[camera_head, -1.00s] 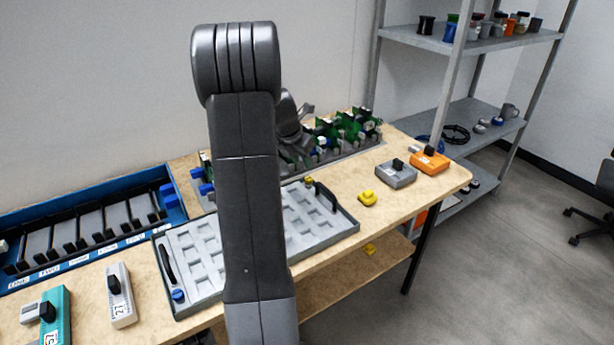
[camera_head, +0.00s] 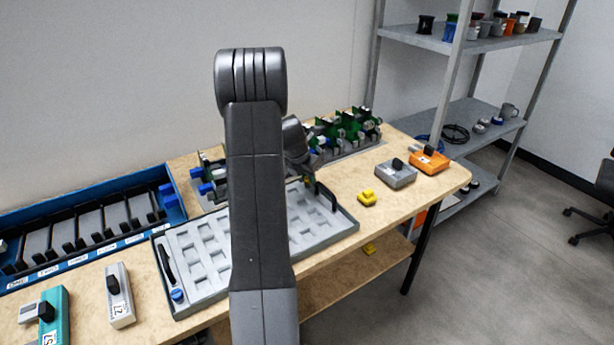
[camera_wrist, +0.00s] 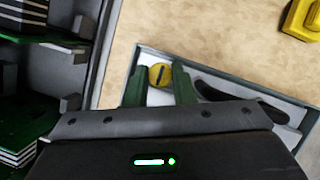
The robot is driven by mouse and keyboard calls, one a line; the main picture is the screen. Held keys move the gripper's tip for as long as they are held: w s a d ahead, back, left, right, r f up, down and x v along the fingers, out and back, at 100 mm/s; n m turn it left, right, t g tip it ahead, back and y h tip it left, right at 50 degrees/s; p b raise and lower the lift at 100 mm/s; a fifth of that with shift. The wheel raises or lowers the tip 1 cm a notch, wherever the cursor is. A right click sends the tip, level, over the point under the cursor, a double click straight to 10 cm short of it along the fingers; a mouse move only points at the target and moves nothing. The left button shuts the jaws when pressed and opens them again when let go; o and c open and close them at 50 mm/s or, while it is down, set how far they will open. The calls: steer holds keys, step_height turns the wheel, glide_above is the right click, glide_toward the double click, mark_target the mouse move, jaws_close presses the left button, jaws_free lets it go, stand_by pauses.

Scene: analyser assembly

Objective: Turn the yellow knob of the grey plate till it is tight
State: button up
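The grey plate (camera_head: 340,222) lies on the wooden table, with a black handle at each end. Its yellow knob (camera_head: 308,181) is at the far right corner, partly covered by my gripper (camera_head: 309,179) in the head view. In the wrist view the yellow knob (camera_wrist: 160,75) is round with a dark slot across its top. My gripper (camera_wrist: 159,68) has its two green fingers apart, one on each side of the knob, with small gaps showing. A blue knob (camera_head: 177,295) sits at the plate's near left corner.
Green circuit boards (camera_head: 345,130) stand behind the plate. A loose yellow part (camera_head: 367,198), a grey box (camera_head: 396,174) and an orange box (camera_head: 430,160) are to the right. A blue rack (camera_head: 90,235) is at the left. My arm hides the plate's middle.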

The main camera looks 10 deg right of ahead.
jaws_close()
